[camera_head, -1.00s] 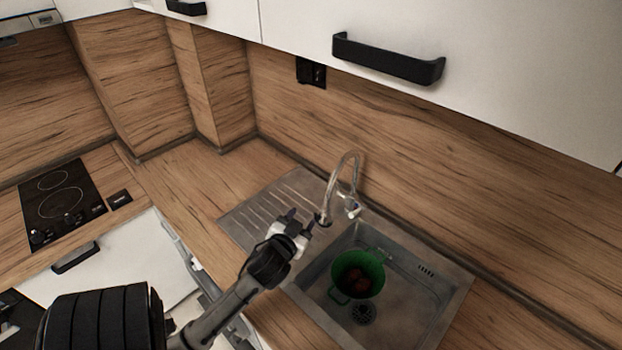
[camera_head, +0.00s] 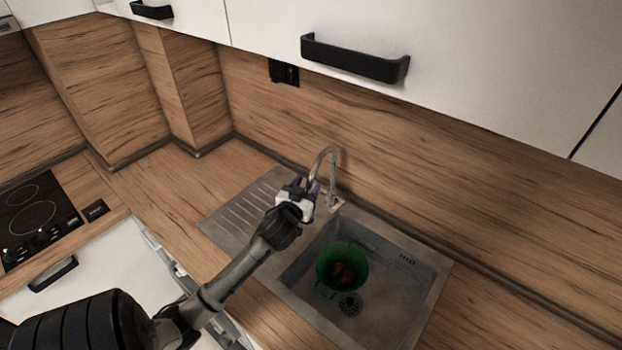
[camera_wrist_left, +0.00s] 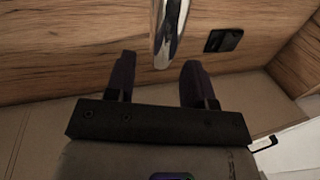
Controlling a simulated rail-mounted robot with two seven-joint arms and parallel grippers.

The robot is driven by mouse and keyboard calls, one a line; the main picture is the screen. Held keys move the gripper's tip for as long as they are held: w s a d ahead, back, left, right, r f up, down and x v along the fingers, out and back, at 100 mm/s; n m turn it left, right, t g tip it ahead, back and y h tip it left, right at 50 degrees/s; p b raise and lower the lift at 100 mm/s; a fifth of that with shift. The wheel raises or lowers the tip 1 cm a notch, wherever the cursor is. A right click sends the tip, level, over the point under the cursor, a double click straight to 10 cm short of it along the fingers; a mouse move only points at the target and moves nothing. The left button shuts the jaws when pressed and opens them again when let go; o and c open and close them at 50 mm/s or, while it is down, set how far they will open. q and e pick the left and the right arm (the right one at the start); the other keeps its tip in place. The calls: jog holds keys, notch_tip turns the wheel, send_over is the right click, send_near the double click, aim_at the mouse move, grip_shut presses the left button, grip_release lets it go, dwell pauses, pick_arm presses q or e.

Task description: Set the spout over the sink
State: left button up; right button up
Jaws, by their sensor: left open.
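The chrome faucet spout (camera_head: 325,155) curves up behind the sink (camera_head: 388,306), its free end hanging toward the drainboard side at the basin's left edge. My left gripper (camera_head: 303,187) is at the hanging end of the spout, which its hand partly hides in the head view. In the left wrist view the spout (camera_wrist_left: 170,30) comes down just beyond and between the two fingers of my open left gripper (camera_wrist_left: 158,80), with gaps on both sides. I cannot tell whether a finger touches it. My right gripper is not in view.
A green colander (camera_head: 342,268) with reddish-brown contents stands in the sink basin. The ribbed drainboard (camera_head: 245,215) is clear. A black wall socket (camera_head: 284,72) and a white upper cabinet with a black handle (camera_head: 355,60) are above. A cooktop (camera_head: 32,220) is at left.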

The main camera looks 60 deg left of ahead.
aim_at(309, 183)
pick_arm(q)
jog(key=shift+x, duration=1.55)
grip_shut()
